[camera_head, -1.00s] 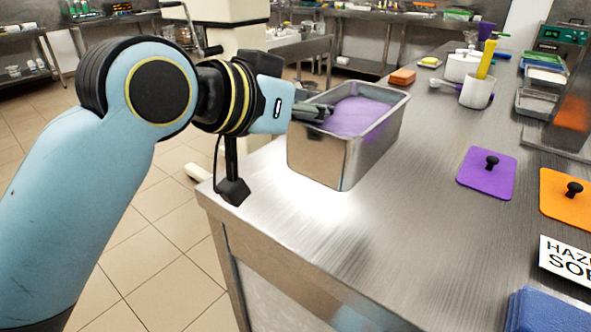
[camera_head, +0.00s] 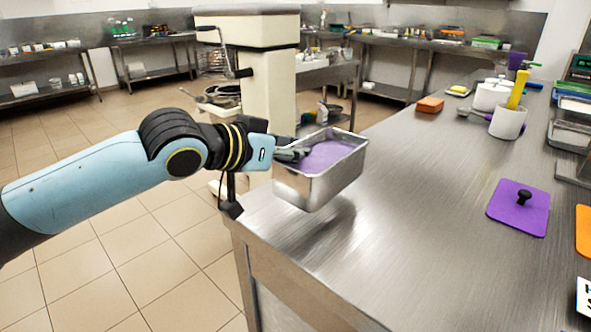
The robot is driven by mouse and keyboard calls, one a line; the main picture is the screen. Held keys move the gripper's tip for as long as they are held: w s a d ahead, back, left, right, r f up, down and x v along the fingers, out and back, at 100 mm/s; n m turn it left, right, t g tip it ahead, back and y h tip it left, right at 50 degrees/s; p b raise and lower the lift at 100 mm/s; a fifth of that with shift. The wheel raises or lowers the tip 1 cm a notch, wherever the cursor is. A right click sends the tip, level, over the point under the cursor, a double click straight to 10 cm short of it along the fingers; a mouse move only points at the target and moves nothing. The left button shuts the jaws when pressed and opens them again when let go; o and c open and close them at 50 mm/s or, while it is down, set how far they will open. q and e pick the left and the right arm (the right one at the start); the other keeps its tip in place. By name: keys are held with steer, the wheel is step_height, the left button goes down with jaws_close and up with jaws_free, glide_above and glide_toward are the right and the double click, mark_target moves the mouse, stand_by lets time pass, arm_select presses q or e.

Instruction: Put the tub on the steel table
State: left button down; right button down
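The tub is a rectangular steel pan (camera_head: 318,188) with purple content inside, at the centre of the view. My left gripper (camera_head: 296,154) comes in from the left and is shut on the tub's left rim. The tub is near the left edge of the steel table (camera_head: 420,200), partly past that edge. A dark shadow lies on the table below and to the right of it, and the tub looks raised a little off the top. The fingertips inside the rim are partly hidden. My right gripper is out of view.
A purple lid (camera_head: 518,208) with a black knob lies on the right of the table. An orange block (camera_head: 430,104), a white container (camera_head: 507,122) and utensils stand farther back. A cream machine (camera_head: 265,80) with a crank stands behind the tub. The table's middle is clear.

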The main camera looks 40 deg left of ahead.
arm_select(q)
steer(key=shift+f+b, duration=0.35)
steer(key=shift+f, duration=1.35)
steer(key=shift+f, duration=0.15)
steer(key=c, duration=1.5)
jaws_free()
steer(key=shift+s, duration=0.1)
steer(key=p+v, duration=0.8)
steer(key=v, duration=0.4)
